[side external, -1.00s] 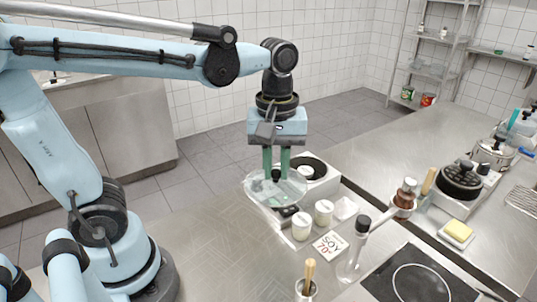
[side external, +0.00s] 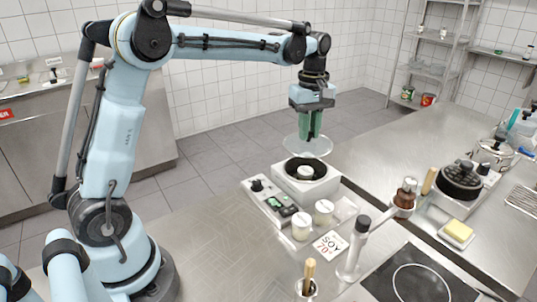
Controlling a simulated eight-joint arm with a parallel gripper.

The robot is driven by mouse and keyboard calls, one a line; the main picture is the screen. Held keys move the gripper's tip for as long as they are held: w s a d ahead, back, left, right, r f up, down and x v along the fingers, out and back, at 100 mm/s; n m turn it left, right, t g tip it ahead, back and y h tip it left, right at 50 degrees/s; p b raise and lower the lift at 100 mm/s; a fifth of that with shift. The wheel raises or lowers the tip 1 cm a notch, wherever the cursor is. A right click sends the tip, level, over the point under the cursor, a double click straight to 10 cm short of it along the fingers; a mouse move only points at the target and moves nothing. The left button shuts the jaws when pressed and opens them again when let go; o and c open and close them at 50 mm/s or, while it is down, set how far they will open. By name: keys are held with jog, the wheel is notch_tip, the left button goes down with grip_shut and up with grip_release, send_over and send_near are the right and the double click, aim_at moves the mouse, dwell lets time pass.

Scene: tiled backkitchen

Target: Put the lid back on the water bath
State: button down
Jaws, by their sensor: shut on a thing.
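My gripper (side external: 309,134), with green fingers, points down and is shut on the lid. The lid is a clear round disc (side external: 296,147), held roughly level, with its knob hidden between the fingers. The water bath is a white box (side external: 324,188) with a round black-rimmed opening and a control panel (side external: 272,204) on its left front. A white-capped jar (side external: 305,172) stands in the opening. The lid appears above the bath, and its near edge overlaps the back of the opening in the picture. The exact height gap is hard to tell.
Two white-capped jars (side external: 301,226) (side external: 324,211) stand close in front of the bath, by a "SOY 70°" sign (side external: 330,243). A clear bottle with a black cap (side external: 354,250) and a hob (side external: 420,280) are nearer. The counter (side external: 210,235) to the left is clear.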

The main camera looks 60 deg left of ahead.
jog(key=shift+f, duration=3)
jog(key=shift+f, duration=0.2)
jog(key=shift+c, duration=2.4)
grip_release()
jog(key=shift+r, duration=3.5)
